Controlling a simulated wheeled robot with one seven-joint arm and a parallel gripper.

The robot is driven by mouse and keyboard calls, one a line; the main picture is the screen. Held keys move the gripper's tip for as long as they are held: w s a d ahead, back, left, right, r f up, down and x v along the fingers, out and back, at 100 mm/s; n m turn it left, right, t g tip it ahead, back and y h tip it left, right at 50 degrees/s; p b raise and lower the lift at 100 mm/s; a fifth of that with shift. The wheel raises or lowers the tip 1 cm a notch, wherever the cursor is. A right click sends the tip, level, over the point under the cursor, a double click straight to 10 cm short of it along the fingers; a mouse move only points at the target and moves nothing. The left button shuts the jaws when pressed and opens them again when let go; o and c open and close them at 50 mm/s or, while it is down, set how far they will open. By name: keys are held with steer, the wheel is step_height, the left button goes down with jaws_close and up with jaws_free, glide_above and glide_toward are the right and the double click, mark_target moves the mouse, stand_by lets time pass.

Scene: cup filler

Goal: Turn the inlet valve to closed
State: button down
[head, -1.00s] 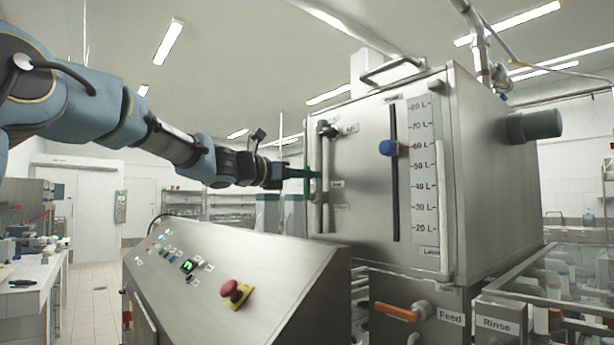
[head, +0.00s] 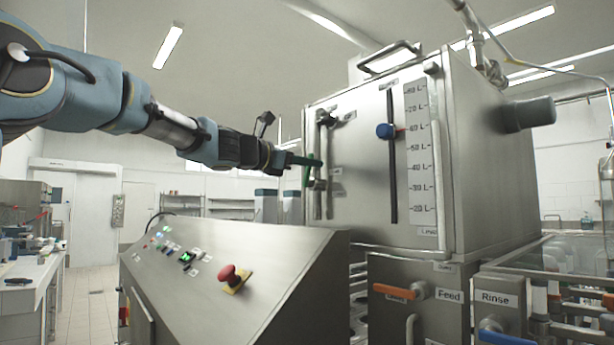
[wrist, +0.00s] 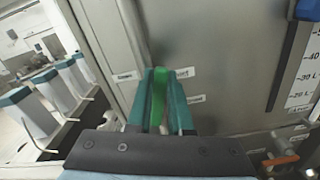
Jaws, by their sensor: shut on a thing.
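The inlet valve appears to be the one with the green handle (head: 309,175), on the vertical pipe (head: 325,150) at the left of the tank's front face. The handle also shows in the wrist view (wrist: 158,98), standing between the teal fingers and running roughly along them. My gripper (head: 304,161) reaches it from the left and is shut on the handle. In the wrist view my gripper (wrist: 161,80) has a finger on each side of the handle. Small labels (wrist: 185,72) sit on the tank face around the valve; their words are too blurred to read. The valve body is partly hidden.
The sloped control panel (head: 240,250) with a red emergency button (head: 229,273) stands below my arm. The tank (head: 360,170) carries a level scale with a blue float (head: 385,130). Orange Feed (head: 400,291) and blue Rinse (head: 505,338) handles are lower right.

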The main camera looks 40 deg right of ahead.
steer(key=shift+s+a+f+m+b, duration=0.1)
steer(key=shift+s+f+m+b, duration=0.65)
steer(key=shift+m+b, duration=1.8)
steer(key=shift+s+d+f+m+b, duration=0.1)
steer(key=shift+s+f+m+b, duration=0.7)
steer(key=shift+m+b, duration=1.8)
steer(key=shift+s+a+f+m+b, duration=0.1)
steer(key=shift+s+f+m+b, duration=0.2)
steer(key=shift+f+m+b, duration=1.55)
steer(key=r+b, duration=0.1)
steer(key=b, duration=0.1)
steer(key=shift+r+b, duration=0.15)
steer(key=shift+b, duration=0.15)
steer(key=c, duration=0.8)
jaws_free()
steer(key=shift+r, duration=0.1)
steer(key=shift+a, duration=0.15)
steer(key=shift+w+a+b, duration=0.15)
steer(key=shift+a+b, duration=1)
steer(key=shift+a, duration=1.5)
steer(key=shift+w+a+b, duration=0.15)
steer(key=shift+a+b, duration=0.95)
steer(key=shift+a, duration=1.55)
